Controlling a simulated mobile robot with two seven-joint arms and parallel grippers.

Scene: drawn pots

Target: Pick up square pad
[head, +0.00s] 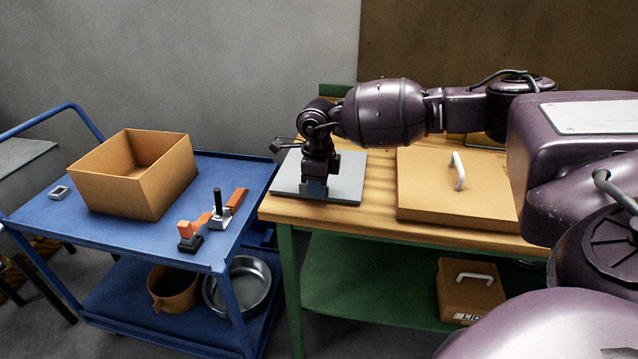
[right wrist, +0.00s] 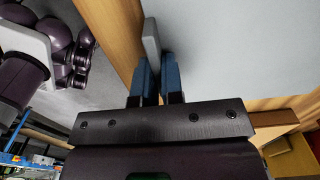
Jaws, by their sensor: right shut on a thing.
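The square pad (head: 347,184) is a flat light grey plate on the left end of the wooden table. Its pale surface also fills much of the right wrist view (right wrist: 235,50). My right gripper (head: 314,189) reaches down over the pad's front left part. Its blue fingers, also seen in the right wrist view (right wrist: 158,78), are shut on a small upright grey piece (right wrist: 151,38) that appears to be the pad's handle. The fingers hide most of this piece in the head view. I cannot tell any gap between pad and table. My left gripper is not in view.
A wooden lid with a pale handle (head: 418,190) lies right of the pad. A blue cart (head: 130,222) at left bears an open cardboard box (head: 120,190) and orange and black tools (head: 205,225). A green shelf (head: 350,285) holds a smaller handled box (head: 468,292).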

